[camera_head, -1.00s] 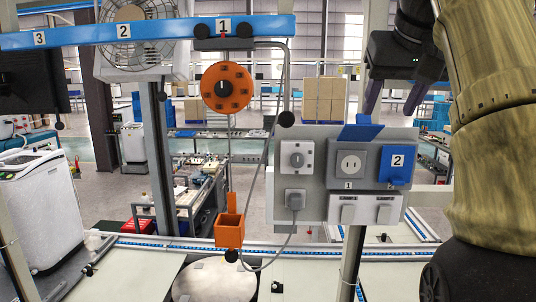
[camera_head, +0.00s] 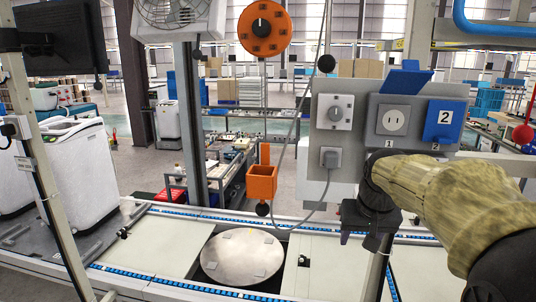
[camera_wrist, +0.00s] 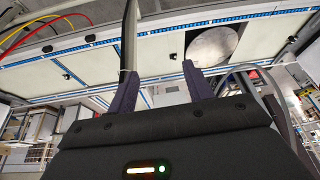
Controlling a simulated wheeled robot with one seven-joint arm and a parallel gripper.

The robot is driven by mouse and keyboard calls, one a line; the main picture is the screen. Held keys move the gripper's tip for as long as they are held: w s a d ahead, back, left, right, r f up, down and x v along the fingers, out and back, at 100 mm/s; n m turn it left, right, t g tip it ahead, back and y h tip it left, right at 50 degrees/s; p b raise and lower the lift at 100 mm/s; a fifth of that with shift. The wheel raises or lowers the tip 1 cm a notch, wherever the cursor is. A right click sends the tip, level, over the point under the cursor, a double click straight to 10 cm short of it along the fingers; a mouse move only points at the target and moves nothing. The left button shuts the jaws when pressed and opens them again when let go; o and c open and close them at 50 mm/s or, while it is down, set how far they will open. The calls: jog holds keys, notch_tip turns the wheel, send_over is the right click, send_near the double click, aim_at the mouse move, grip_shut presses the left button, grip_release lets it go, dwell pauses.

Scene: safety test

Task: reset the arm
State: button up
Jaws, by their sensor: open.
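My gripper (camera_head: 362,220) shows in the head view at the right, dark, at the end of my sleeved arm. It hangs low, in front of the lower part of the socket panel (camera_head: 343,165). Its fingers are hard to make out there. In the wrist view my gripper (camera_wrist: 160,74) has two dark fingers standing apart with nothing between them. They point toward the white work surface (camera_wrist: 95,62), seen tilted.
A round metal plate (camera_head: 240,256) sits in the work surface. An orange box (camera_head: 262,185) and an orange dial (camera_head: 265,28) hang left of the panel. A post rises beside the plate. White machines (camera_head: 75,165) stand at the left. The metal plate also shows in the wrist view (camera_wrist: 212,46).

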jog(key=s+a+f+b, duration=0.1)
jog(key=s+f, duration=0.4)
jog(key=f, duration=0.3)
jog(key=s+a+f+g+b, duration=0.1)
jog(key=s+a+f, duration=0.1)
jog(key=s+f, duration=0.3)
jog(key=s+a+f+n+b, duration=0.1)
jog(key=s+f, duration=0.3)
jog(key=f, duration=0.7)
jog(key=shift+s+a+f+g+b, duration=0.2)
jog(key=shift+s+a+g+b, duration=0.2)
jog(key=shift+b, duration=0.1)
